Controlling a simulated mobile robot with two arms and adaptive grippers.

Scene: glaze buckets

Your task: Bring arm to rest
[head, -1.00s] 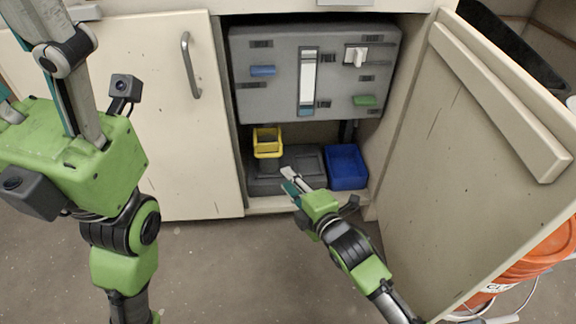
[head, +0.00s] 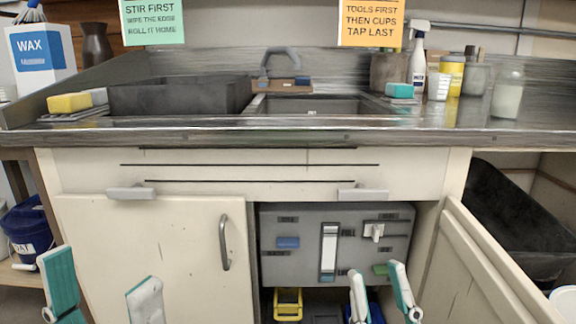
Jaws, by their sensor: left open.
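My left gripper (head: 100,268) shows at the lower left, in front of the closed cabinet door (head: 150,235). Its two fingers stand wide apart with nothing between them. My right gripper (head: 376,268) shows at the lower right, in front of the open cabinet and its grey panel (head: 300,262). Its fingers are apart by a smaller gap, and I see nothing held. The arms behind both grippers are below the picture.
The right cabinet door (head: 480,270) stands open beside my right gripper. A yellow bin (head: 288,304) sits below the panel. Above is the metal counter (head: 210,131) with a sink, a black tub (head: 180,96), sponges and bottles. A blue bucket (head: 27,232) stands at far left.

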